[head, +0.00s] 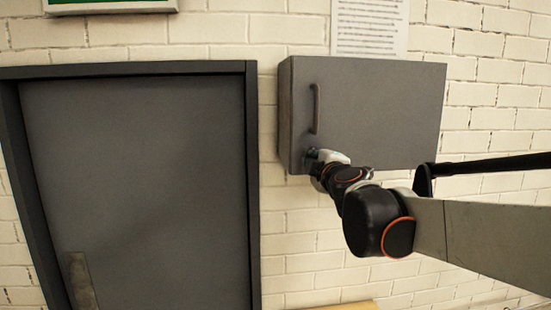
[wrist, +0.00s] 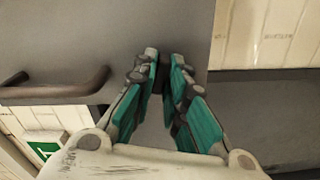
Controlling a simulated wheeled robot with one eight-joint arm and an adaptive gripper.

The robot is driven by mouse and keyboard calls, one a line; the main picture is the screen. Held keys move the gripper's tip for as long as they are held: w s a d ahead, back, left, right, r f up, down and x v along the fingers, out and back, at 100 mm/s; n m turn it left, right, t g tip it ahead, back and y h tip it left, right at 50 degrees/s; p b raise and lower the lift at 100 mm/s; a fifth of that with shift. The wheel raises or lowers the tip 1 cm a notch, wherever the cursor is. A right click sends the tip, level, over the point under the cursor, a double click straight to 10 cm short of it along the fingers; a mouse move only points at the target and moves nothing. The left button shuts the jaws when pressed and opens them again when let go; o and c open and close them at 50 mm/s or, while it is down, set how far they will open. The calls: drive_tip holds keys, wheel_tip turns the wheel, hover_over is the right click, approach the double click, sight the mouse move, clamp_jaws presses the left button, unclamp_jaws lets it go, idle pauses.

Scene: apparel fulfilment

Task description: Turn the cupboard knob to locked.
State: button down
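The grey cupboard (head: 385,115) hangs on the brick wall, its door shut, with a dark bar handle (head: 317,108) near its left edge. My gripper (head: 312,157) is at the door's lower left, below the handle. In the wrist view, the gripper's teal fingers (wrist: 164,68) lean in toward each other at the cupboard face. A small dark piece, seemingly the knob (wrist: 165,84), fills the narrow gap between the fingertips. The fingers hide most of the knob, and its turn position and any marks cannot be read. The handle (wrist: 60,90) lies left of the fingers.
A closed grey door (head: 140,180) in a dark frame (head: 252,180) stands left of the cupboard. A printed sheet (head: 369,28) is above the cupboard. A green sign (head: 110,5) is at the top left. A yellowish surface (head: 350,305) shows at the bottom edge.

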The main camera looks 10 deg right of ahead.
idle(0.3)
drive_tip(key=shift+n+b, duration=0.85)
drive_tip(key=shift+n, duration=0.85)
drive_tip(key=c, duration=1.6)
unclamp_jaws()
drive_tip(key=shift+c, duration=0.2)
drive_tip(key=shift+w, duration=0.1)
drive_tip(key=s, duration=1.2)
